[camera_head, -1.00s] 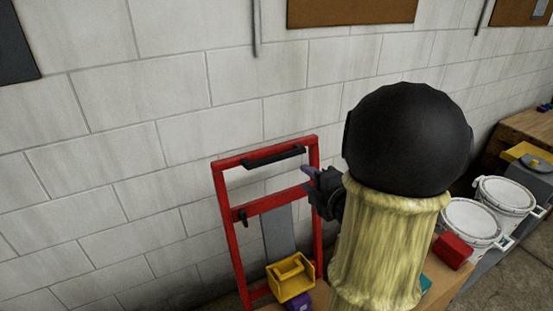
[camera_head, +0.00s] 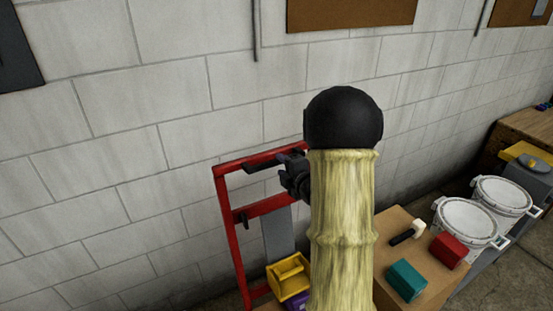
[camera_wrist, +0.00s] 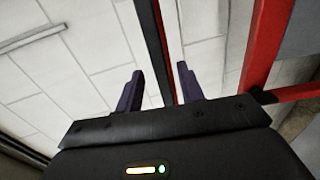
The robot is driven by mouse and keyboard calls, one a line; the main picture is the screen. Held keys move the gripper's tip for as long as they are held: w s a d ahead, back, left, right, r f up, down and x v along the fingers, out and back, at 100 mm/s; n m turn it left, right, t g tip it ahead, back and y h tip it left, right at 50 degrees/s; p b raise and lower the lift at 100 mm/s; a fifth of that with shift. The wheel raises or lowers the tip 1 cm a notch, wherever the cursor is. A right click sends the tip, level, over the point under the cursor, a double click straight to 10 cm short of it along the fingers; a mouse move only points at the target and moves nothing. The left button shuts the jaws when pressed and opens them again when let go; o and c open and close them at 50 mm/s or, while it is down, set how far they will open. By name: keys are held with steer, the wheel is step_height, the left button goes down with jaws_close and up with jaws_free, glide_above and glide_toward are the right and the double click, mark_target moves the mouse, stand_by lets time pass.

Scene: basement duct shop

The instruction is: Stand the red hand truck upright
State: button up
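The red hand truck (camera_head: 229,220) stands in front of the block wall, its frame running up and slightly slanted in the head view. Its lower end is out of frame, and my arm covers its right side. A black grip bar (camera_head: 262,161) is on its top crossbar. My gripper (camera_head: 282,170) is at the right part of this bar. In the wrist view, my gripper's two purple fingers (camera_wrist: 161,82) are apart. The black bar (camera_wrist: 149,35) and a red bar (camera_wrist: 170,45) run between them, the black one close to the left finger. A red rail (camera_wrist: 267,45) lies to the right.
A yellow bin (camera_head: 290,279) and a purple object (camera_head: 296,300) are low by the truck. A wooden surface (camera_head: 395,222) at right holds a mallet (camera_head: 407,234), a teal box (camera_head: 406,281) and a red box (camera_head: 448,251). White buckets (camera_head: 466,222) stand farther right.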

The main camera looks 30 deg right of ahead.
mark_target(278, 163)
steer(key=p+x, duration=0.1)
steer(key=x, duration=0.3)
steer(key=shift+w, duration=0.2)
steer(key=shift+f, duration=0.1)
jaws_close()
